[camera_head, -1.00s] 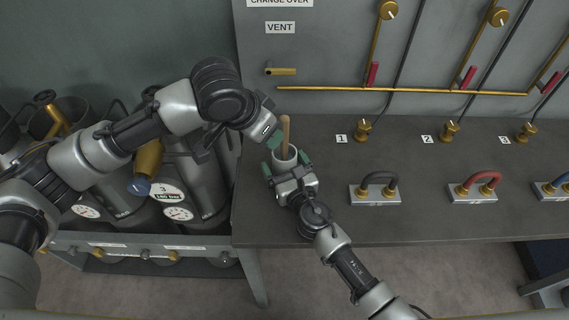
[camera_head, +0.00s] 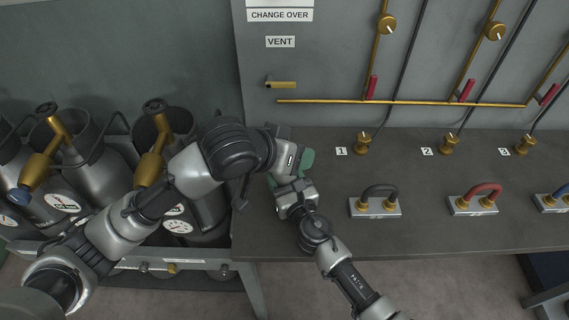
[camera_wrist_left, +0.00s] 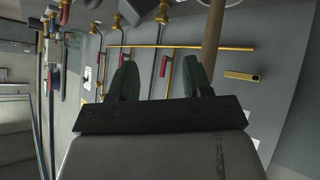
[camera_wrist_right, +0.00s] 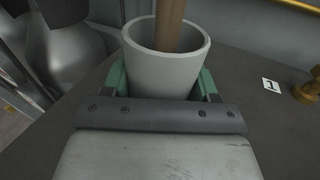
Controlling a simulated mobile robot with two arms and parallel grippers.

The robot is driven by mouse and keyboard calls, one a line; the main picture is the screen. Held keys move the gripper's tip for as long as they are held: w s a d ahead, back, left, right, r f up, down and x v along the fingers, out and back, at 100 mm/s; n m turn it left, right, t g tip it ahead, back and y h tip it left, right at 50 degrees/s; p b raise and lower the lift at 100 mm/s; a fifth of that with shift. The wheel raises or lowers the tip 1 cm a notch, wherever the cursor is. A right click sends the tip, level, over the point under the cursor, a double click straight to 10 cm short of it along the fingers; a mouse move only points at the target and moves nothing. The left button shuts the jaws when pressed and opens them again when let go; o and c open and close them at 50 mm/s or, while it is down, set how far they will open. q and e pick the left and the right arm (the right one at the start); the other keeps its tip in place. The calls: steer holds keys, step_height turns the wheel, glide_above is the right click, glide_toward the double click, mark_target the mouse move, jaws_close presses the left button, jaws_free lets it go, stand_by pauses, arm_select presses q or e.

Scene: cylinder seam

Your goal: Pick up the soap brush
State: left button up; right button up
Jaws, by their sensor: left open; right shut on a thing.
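The soap brush shows as a wooden handle (camera_wrist_right: 170,25) standing in a pale grey cup (camera_wrist_right: 165,72) in the right wrist view. Its head is hidden inside the cup. My right gripper (camera_wrist_right: 165,85) is shut on the cup, one green finger on each side. In the head view, my right gripper (camera_head: 288,181) is at the bench's left end, and my left gripper and wrist cover the cup and brush. My left gripper (camera_wrist_left: 162,78) is open. In the left wrist view the handle (camera_wrist_left: 213,38) is beside the right-hand finger, not clearly between the fingers.
The dark bench (camera_head: 330,235) has free room in front. A black-handled fixture (camera_head: 378,200) and a red-handled one (camera_head: 478,198) stand to the right. Brass valves (camera_head: 362,143) line the back panel. Metal cylinders (camera_head: 95,165) stand at the left.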

arm_select(q)
steer(key=s+a+n+t, duration=0.25)
steer(key=a+t, duration=0.35)
steer(key=t, duration=0.4)
steer(key=f+x, duration=0.1)
steer(key=x, duration=1)
steer(key=shift+w+d+f+y, duration=0.25)
steer(key=shift+y, duration=0.15)
steer(key=shift+m, duration=0.25)
steer(key=shift+c, duration=0.4)
jaws_close()
